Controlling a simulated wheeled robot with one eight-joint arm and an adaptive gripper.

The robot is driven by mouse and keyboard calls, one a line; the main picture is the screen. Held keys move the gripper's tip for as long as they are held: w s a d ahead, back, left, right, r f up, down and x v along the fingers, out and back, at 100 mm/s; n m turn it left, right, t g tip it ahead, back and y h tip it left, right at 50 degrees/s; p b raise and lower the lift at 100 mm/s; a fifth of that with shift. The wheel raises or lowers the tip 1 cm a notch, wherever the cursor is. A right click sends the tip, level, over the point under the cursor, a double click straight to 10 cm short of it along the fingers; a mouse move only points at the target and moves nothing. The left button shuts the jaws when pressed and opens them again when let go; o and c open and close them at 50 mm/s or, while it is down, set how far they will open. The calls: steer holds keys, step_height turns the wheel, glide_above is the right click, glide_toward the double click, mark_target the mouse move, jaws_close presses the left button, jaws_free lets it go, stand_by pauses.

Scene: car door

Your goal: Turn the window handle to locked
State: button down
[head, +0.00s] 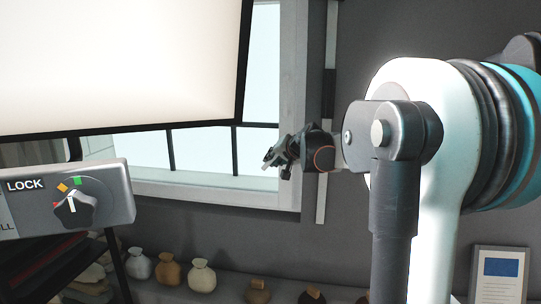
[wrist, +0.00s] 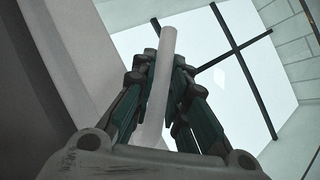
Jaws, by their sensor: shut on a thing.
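The window handle (wrist: 161,85) is a pale grey bar in the wrist view. It runs lengthwise between the two fingers of my gripper (wrist: 158,72), which are shut on it, one on each side. In the head view my gripper (head: 275,156) reaches left to the lower right part of the white window frame (head: 291,90). There the handle cannot be told apart from the dark fingers. The handle's lower end and its mount are hidden behind my gripper in the wrist view, so I cannot tell its lock position.
A grey box (head: 118,190) marked LOCK, with a knob (head: 73,207) and coloured marks, is at the left. A large pale panel (head: 115,60) with a dark edge hangs at upper left. Several small pouches (head: 201,275) stand on a low ledge. A framed sheet (head: 499,275) is at lower right.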

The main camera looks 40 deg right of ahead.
steer(key=shift+s+d+f+n+g+h, duration=0.2)
steer(key=shift+s+d+n+g+h, duration=0.3)
steer(key=shift+g, duration=0.35)
steer(key=shift+s+d+f+n+g+h, duration=0.35)
steer(key=shift+n+g+h, duration=0.25)
steer(key=shift+g, duration=0.3)
steer(key=shift+s+d+f+n+g+h, duration=0.1)
steer(key=shift+s+d+n+g+h, duration=0.25)
steer(key=shift+s+n+g+h, duration=0.35)
steer(key=shift+w+g, duration=0.15)
steer(key=shift+g, duration=0.1)
steer(key=c, duration=1.6)
jaws_free()
steer(key=shift+o, duration=0.2)
steer(key=v, duration=1.2)
steer(key=shift+d, duration=0.2)
